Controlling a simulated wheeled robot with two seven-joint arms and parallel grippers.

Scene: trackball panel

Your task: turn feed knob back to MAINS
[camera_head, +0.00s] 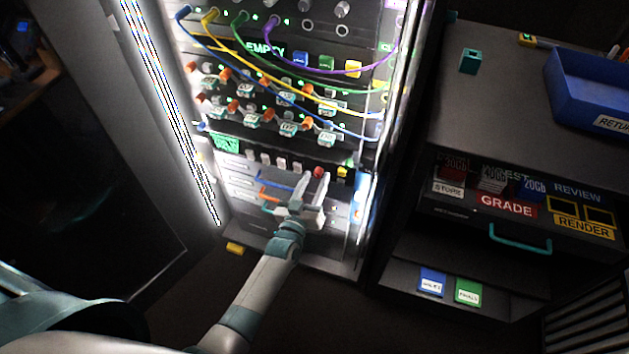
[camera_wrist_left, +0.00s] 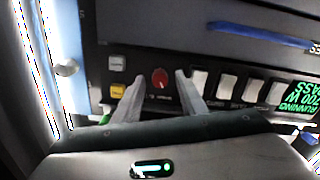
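The feed knob appears to be the small red knob (camera_head: 318,172) on the lower panel of the lit rack. It also shows in the left wrist view as a red oval (camera_wrist_left: 159,78). My left gripper (camera_head: 313,181) reaches up to this panel with its fingers apart. In the left wrist view the left gripper's fingertips (camera_wrist_left: 160,76) stand on either side of the red knob, with a gap on each side. The knob's lettering is too small to read. My right gripper is in neither view.
White switches (camera_wrist_left: 227,88) sit in a row beside the knob, with a yellow button (camera_wrist_left: 117,91) on its other side. A green display (camera_wrist_left: 301,98) reads RUNNING. Coloured cables (camera_head: 300,92) hang across the upper rack. A grey cabinet (camera_head: 490,75) with a blue tray (camera_head: 590,95) stands right.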

